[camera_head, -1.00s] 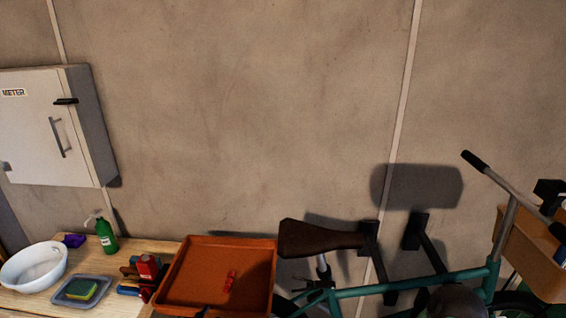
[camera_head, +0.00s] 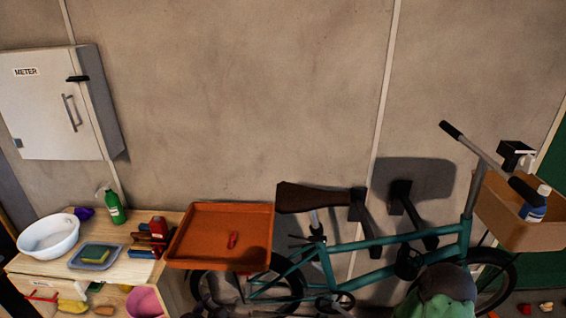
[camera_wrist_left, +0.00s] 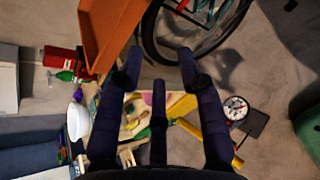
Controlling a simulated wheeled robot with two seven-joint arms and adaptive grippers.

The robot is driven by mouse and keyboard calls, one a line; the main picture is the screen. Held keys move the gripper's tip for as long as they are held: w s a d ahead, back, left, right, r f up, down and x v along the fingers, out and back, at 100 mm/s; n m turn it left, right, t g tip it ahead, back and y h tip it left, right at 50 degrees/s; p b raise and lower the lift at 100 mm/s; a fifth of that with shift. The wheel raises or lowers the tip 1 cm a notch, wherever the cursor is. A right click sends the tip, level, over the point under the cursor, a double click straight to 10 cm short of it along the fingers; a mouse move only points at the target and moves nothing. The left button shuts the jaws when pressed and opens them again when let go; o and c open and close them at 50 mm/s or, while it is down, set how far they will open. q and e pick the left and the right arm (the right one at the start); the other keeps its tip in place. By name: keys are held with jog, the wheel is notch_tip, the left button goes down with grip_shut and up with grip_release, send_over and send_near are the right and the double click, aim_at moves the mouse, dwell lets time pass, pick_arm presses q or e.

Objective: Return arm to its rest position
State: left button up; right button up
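My left gripper (camera_wrist_left: 158,72) shows in the left wrist view with its dark fingers spread apart and nothing between them. In the head view, only small dark shapes (camera_head: 206,309) at the bottom edge, below the orange tray, look like part of it. In the left wrist view an orange panel, likely the tray (camera_wrist_left: 108,35), is beyond the fingers at upper left, and a bicycle wheel (camera_wrist_left: 150,45) is behind the fingertips. My right gripper is in neither view.
A teal bicycle (camera_head: 345,268) stands along the wall at right. A meter box (camera_head: 45,110) hangs at upper left.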

pick_arm(q)
jog(key=s+d+f+m+g+h, duration=0.1)
jog(key=s+d+f+m+g, duration=0.2)
jog(key=f+m, duration=0.6)
jog(key=s+d+f+m+g+h, duration=0.1)
jog(key=s+d+f+m+g, duration=0.2)
jog(key=s+f+m+g, duration=0.2)
jog(key=s+d+f+m+g, duration=0.4)
jog(key=s+f+m, duration=0.5)
jog(key=f+m, duration=0.4)
notch_tip(320, 180, down, 3)
jog(key=shift+f+m+h, duration=0.15)
jog(key=shift+m+h, duration=0.15)
jog(key=shift+h, duration=0.1)
jog(key=shift+s, duration=0.15)
